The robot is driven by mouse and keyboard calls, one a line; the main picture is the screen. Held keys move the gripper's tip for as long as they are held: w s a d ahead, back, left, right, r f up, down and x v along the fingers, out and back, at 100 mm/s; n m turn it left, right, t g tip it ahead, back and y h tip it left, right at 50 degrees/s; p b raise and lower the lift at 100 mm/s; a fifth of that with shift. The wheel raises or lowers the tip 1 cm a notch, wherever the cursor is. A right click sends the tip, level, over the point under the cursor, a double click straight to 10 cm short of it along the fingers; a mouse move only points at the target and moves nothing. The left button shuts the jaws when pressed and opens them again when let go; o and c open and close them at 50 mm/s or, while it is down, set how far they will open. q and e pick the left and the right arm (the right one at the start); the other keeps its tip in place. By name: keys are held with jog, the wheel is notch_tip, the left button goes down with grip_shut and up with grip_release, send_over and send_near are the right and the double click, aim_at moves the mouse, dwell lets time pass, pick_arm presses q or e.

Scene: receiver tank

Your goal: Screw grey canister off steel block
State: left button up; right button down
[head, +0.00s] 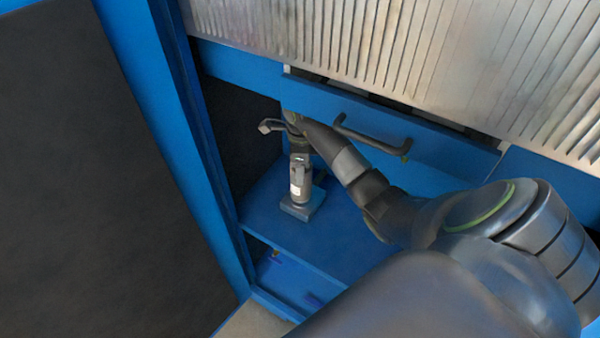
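The grey canister (296,190), with a pale label on its side, stands upright on the steel block (303,206). The block sits on the blue shelf inside the cabinet. My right arm reaches in from the right, and its gripper (300,168) points down at the canister's top. The gripper and arm cover the upper part of the canister. The fingers are too small and overlapped to tell whether they are closed on it. My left gripper is not in view.
A blue cabinet frame post (180,130) stands left of the shelf (342,225). A dark bar handle (372,138) sits on the blue panel behind my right wrist. A ribbed metal shutter (400,50) hangs above. The shelf is clear in front of the block.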

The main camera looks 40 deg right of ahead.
jog(key=shift+r+p, duration=1.5)
jog(key=shift+r, duration=1.15)
jog(key=shift+d+f, duration=0.1)
